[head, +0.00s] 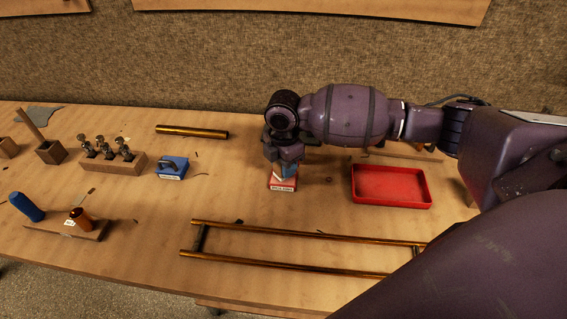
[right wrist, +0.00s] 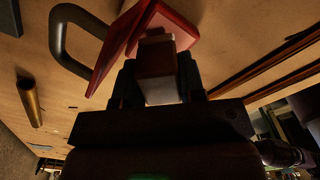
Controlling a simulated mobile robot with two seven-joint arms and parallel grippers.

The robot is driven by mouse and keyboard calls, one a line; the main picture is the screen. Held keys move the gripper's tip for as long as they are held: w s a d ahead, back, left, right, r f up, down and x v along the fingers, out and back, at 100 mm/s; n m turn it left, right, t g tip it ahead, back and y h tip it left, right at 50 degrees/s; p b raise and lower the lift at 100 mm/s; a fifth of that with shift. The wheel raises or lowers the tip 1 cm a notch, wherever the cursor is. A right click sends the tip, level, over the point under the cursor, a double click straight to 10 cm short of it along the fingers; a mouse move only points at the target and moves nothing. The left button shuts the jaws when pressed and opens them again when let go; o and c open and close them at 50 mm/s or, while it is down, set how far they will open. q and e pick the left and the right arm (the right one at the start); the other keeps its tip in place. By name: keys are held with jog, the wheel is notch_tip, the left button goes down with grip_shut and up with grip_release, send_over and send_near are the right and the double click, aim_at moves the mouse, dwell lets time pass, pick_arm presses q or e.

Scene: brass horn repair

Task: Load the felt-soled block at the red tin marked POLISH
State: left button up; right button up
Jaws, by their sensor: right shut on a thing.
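The red tin (head: 283,184) with a white label stands on the bench near the middle in the head view; the print is too small to read. My right gripper (head: 284,164) points down right over it. In the right wrist view, my right gripper (right wrist: 158,70) is shut on a brown wooden block (right wrist: 155,58) with a paler lower part. The block's far end is at the red tin (right wrist: 178,26); whether they touch I cannot tell. A red flat panel (right wrist: 112,50) stands tilted beside it. The felt is not clearly visible. My left gripper is not in view.
A red tray (head: 391,201) lies to the right, and brass rails (head: 300,229) lie in front. A board with a blue-handled tool (head: 26,206) is at far left.

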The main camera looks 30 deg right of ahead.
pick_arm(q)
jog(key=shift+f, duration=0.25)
pick_arm(e)
jog(key=shift+f, duration=0.5)
dwell(0.6)
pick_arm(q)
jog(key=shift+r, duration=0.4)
pick_arm(e)
jog(key=shift+f, duration=0.15)
dwell(1.8)
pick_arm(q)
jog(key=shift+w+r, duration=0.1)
